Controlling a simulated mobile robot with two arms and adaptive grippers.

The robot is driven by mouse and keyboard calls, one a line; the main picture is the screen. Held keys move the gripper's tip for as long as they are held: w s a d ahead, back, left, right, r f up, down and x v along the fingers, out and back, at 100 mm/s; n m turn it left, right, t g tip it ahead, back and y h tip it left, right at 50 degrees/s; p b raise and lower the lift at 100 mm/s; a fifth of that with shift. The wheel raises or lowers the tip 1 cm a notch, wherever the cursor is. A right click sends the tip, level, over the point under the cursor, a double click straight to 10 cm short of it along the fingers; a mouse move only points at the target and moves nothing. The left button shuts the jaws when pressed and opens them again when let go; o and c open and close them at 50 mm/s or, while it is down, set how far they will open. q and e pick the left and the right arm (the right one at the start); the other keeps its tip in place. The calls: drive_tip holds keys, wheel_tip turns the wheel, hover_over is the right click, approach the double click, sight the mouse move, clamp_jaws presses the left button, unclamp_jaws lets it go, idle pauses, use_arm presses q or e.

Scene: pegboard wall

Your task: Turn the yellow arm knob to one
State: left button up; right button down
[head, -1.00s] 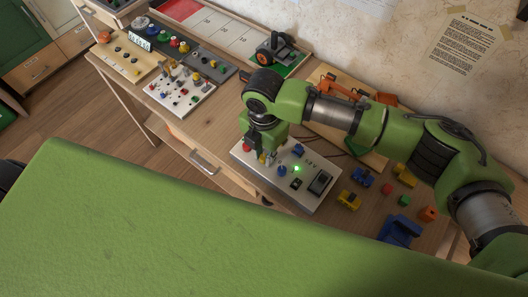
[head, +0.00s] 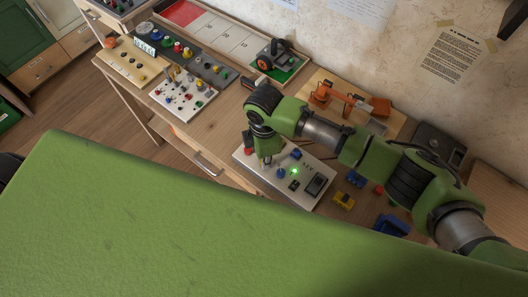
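A light grey control panel (head: 318,192) lies on the wooden bench. It carries a red knob (head: 248,150), blue knobs (head: 281,173), a lit green lamp (head: 294,171) and a dark switch block (head: 316,183). My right gripper (head: 268,161) points down over the panel's left part, between the red knob and the blue knobs. Its fingers are small and partly hidden, so I cannot tell whether they are open, shut or touching anything. I see no yellow knob on this panel; one could be hidden under the gripper. My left gripper is out of view.
Other knob boards stand at the back left: a dark one (head: 213,72), a white one (head: 180,106) and a tan one (head: 126,63). An orange toy arm (head: 343,98) is behind my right arm. A yellow block (head: 344,200) and blue pieces (head: 390,225) lie right of the panel.

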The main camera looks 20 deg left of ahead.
drive_tip(key=m+p, duration=0.5)
drive_tip(key=m, duration=0.1)
drive_tip(key=shift+r, duration=0.2)
drive_tip(key=shift+f+m+p, duration=0.15)
drive_tip(key=shift+m+p, duration=1.25)
drive_tip(key=shift+m, duration=1)
drive_tip(key=c, duration=1.9)
unclamp_jaws()
wheel_tip(320, 180, up, 12)
